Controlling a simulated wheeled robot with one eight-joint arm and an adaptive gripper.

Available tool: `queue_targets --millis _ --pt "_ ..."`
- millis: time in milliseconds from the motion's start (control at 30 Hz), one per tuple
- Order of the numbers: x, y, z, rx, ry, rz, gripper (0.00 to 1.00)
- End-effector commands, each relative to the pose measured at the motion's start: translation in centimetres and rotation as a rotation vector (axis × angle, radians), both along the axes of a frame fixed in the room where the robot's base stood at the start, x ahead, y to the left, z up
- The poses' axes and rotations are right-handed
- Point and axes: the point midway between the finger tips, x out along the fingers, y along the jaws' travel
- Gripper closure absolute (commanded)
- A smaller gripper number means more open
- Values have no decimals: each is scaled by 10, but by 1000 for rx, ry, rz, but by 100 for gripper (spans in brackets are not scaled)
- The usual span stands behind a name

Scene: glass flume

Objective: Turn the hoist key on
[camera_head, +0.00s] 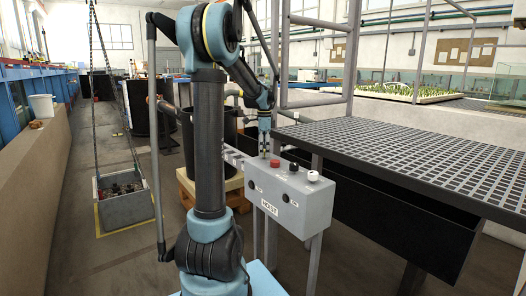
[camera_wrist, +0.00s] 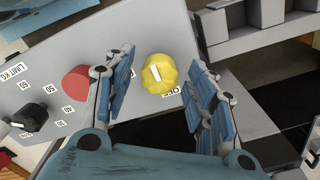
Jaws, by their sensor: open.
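A grey control box (camera_head: 290,198) labelled HOIST stands on posts in the middle of the head view; its sloped top fills much of the wrist view (camera_wrist: 150,32). My gripper (camera_head: 264,153) points down over the box's left end. In the wrist view my gripper (camera_wrist: 163,92) is open, with one blue-padded finger on each side of the yellow knob. Contact cannot be told.
A red knob (camera_wrist: 76,83) lies just left of the left finger, and a black knob (camera_wrist: 30,118) with numbers is farther left. A white-topped knob (camera_head: 312,177) shows in the head view. A grated platform (camera_head: 400,150) stands right of the box.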

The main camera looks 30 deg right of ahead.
Motion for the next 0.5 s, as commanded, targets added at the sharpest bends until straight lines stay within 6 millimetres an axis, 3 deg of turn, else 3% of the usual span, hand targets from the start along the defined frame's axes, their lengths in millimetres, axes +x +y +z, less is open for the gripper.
queue_targets --millis 100,133,300,500 --pt "0 0 0 0 0 0 49" --pt "0 0 0 0 0 0 54" --pt "0 0 0 0 0 0 92" --pt "1 0 0 0 -1 3 93"
